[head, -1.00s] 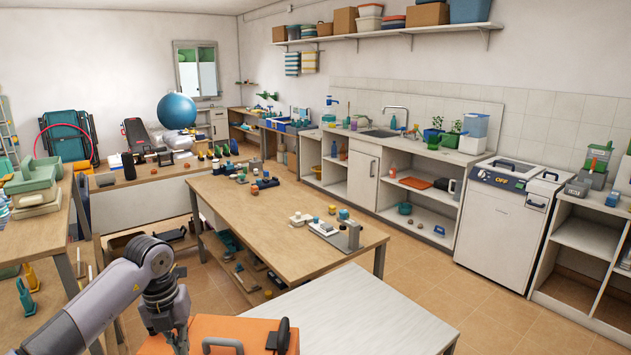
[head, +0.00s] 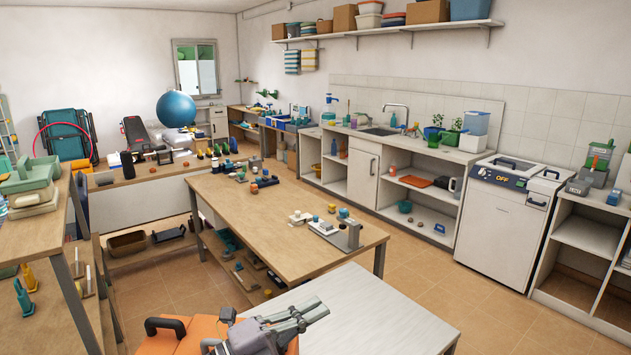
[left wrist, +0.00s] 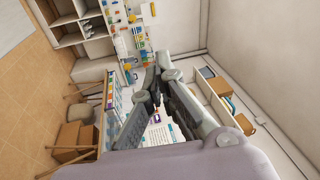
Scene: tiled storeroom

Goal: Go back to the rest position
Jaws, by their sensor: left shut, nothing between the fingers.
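My left gripper (head: 312,308) is at the bottom of the head view. Its fingers are together and empty, pointing right across the near pale table. Its wrist end overlaps an orange case-like body (head: 190,336) with a black handle. I cannot tell whether they touch or what the orange body rests on. In the left wrist view the fingers (left wrist: 155,76) also show close together with nothing between them. That view looks toward a wall and shelves. My right gripper is not in view.
The near pale table (head: 385,315) has a bare top. Behind it a wooden table (head: 265,210) carries small items and a grey device. A wooden bench (head: 45,310) with boxes and tools stands at the left. Tiled floor is clear at the right.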

